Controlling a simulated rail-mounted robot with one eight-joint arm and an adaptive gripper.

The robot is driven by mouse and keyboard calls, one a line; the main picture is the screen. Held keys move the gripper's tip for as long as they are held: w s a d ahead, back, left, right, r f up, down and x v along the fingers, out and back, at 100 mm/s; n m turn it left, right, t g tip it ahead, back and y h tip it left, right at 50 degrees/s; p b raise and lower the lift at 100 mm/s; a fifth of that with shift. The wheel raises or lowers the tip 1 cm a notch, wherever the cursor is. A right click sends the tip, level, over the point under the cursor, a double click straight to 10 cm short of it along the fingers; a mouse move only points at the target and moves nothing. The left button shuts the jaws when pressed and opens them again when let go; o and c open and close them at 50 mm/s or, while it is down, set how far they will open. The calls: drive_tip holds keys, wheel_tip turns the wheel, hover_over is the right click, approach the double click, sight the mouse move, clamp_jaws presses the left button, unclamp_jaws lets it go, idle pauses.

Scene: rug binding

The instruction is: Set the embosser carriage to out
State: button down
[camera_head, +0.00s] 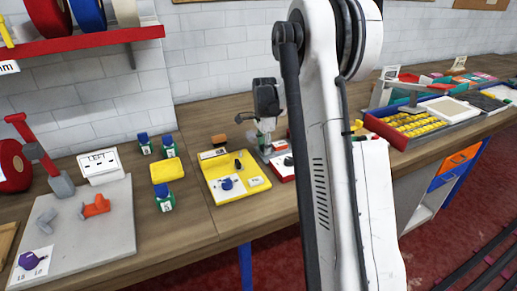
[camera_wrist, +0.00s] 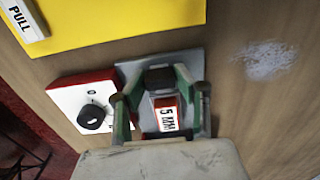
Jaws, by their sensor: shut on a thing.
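The embosser's grey base plate (camera_wrist: 132,72) lies on the bench in the wrist view. On it sits what looks like its carriage, an orange and white block (camera_wrist: 166,115) marked "5 MM", with a dark cap (camera_wrist: 158,78) beyond it. My gripper (camera_wrist: 162,97) has its two fingers on either side of this part and is shut on it; the exact contact is hard to see. In the head view my gripper (camera_head: 265,126) points down over the embosser, left of my arm, and hides much of it. How far out the carriage stands cannot be told.
A red and white box with a black knob (camera_wrist: 92,115) stands just left of the plate. A yellow board (camera_head: 252,196) lies close by. Several small bottles (camera_head: 164,198) and a yellow block (camera_head: 167,170) stand further left. A pale patch (camera_wrist: 268,60) marks otherwise bare bench at right.

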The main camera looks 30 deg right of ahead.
drive_tip(key=shift+a, duration=0.2)
drive_tip(key=c, duration=1.3)
unclamp_jaws()
drive_tip(key=shift+w+a, duration=0.1)
drive_tip(key=shift+a, duration=0.05)
drive_tip(key=shift+r, duration=0.2)
wheel_tip(320, 180, up, 12)
drive_tip(key=shift+f, duration=0.2)
